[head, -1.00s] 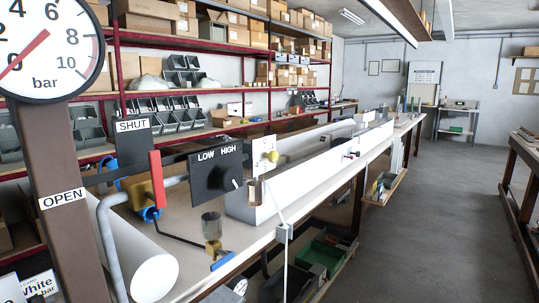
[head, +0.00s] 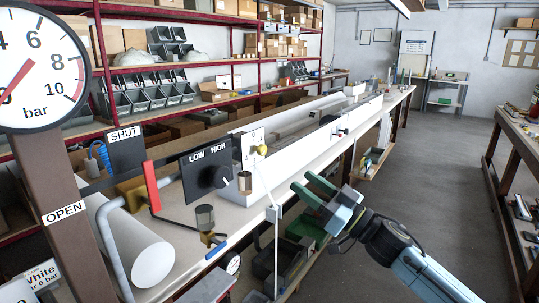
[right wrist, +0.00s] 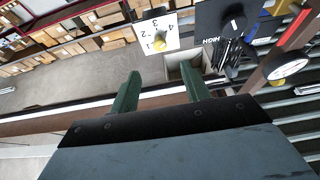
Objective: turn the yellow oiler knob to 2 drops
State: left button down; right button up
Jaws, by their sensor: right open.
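The yellow oiler knob (head: 262,150) sits on a white plate (head: 252,146) at the near end of the long white channel. In the right wrist view the yellow knob (right wrist: 159,45) shows on the white plate (right wrist: 152,34), upside down, with numbers around it; its exact setting is too small to tell. My right gripper (head: 303,181) is open and empty, to the right of and below the knob and apart from it. Its two green fingers (right wrist: 159,72) point toward the plate in the right wrist view. My left gripper is not in view.
A black LOW/HIGH panel (head: 206,171) stands left of the plate. A red lever (head: 152,186), a glass oil cup (head: 205,217) and a pressure gauge (head: 38,65) are further left. A thin white rod (head: 275,245) stands between my gripper and the bench. The floor at right is clear.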

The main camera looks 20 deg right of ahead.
aim_at(264, 153)
jog(key=p+x, duration=0.1)
jog(key=x, duration=1)
jog(key=shift+w+a, duration=0.15)
jog(key=shift+w, duration=0.1)
jog(key=c, duration=1)
jog(key=shift+n, duration=0.4)
